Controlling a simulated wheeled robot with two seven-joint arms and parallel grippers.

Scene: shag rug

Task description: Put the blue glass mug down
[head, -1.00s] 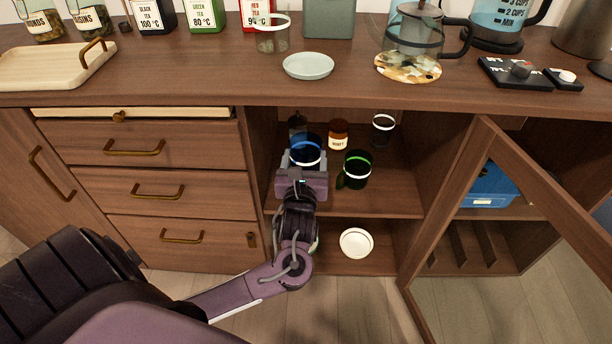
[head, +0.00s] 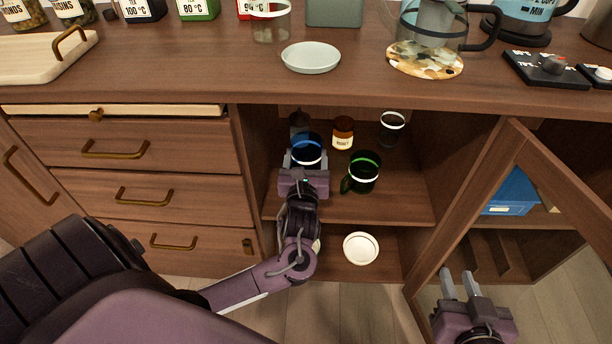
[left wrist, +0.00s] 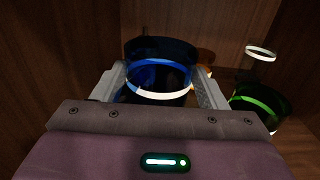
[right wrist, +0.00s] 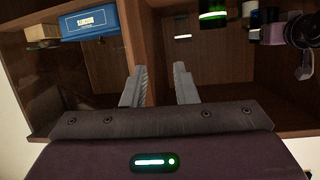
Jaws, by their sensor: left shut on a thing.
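The blue glass mug (head: 307,153) is dark blue with a white band. It is inside the open cabinet, over the upper shelf at the left. My left gripper (head: 304,168) is shut on it. In the left wrist view the mug (left wrist: 160,72) sits between the two fingers (left wrist: 160,88). Its base is hidden, so I cannot tell whether it touches the shelf (head: 400,205). My right gripper (head: 460,285) is open and empty, low in front of the open cabinet door. Its parted fingers (right wrist: 160,85) also show in the right wrist view.
A green glass mug (head: 361,174) stands just right of the blue one. A brown jar (head: 343,133) and a clear glass (head: 391,128) stand behind. A white bowl (head: 361,248) is on the lower shelf. The open door (head: 490,180) borders the right side.

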